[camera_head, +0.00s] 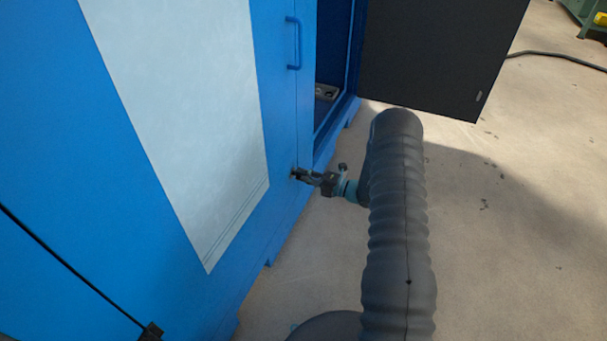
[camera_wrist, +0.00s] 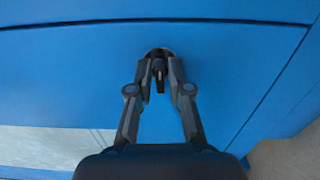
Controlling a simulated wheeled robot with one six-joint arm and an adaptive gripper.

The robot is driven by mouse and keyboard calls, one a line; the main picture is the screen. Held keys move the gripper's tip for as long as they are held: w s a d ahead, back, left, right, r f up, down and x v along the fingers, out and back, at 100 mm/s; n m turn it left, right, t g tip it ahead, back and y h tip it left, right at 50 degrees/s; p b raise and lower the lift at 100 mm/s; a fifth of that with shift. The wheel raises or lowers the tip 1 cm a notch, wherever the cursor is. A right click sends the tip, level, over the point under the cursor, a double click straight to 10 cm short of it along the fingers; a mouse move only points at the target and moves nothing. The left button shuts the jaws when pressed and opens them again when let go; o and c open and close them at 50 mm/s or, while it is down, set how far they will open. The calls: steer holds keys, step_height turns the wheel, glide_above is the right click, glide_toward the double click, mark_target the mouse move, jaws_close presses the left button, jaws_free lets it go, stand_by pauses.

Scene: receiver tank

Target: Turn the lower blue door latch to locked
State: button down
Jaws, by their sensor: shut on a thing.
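The lower latch (camera_wrist: 160,53) is a small dark piece on a round grey base on the blue door (camera_wrist: 240,60). In the wrist view my gripper (camera_wrist: 160,72) has its two fingertips closed around the latch, one on each side. The fingers partly hide the latch, and its exact turn angle is hard to tell. In the head view my gripper (camera_head: 298,174) meets the blue door (camera_head: 277,120) near its lower right edge, and the latch is mostly hidden there by the fingers.
A blue handle (camera_head: 297,43) sits higher on the door. A dark open panel (camera_head: 437,55) stands to the right, beside an open blue cabinet bay. A pale panel (camera_head: 195,110) covers much of the door. Concrete floor (camera_head: 510,190) at right is mostly clear.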

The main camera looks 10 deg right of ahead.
steer(key=shift+m, duration=0.3)
steer(key=c, duration=1.3)
jaws_free()
steer(key=shift+o, duration=0.2)
steer(key=v, duration=1.2)
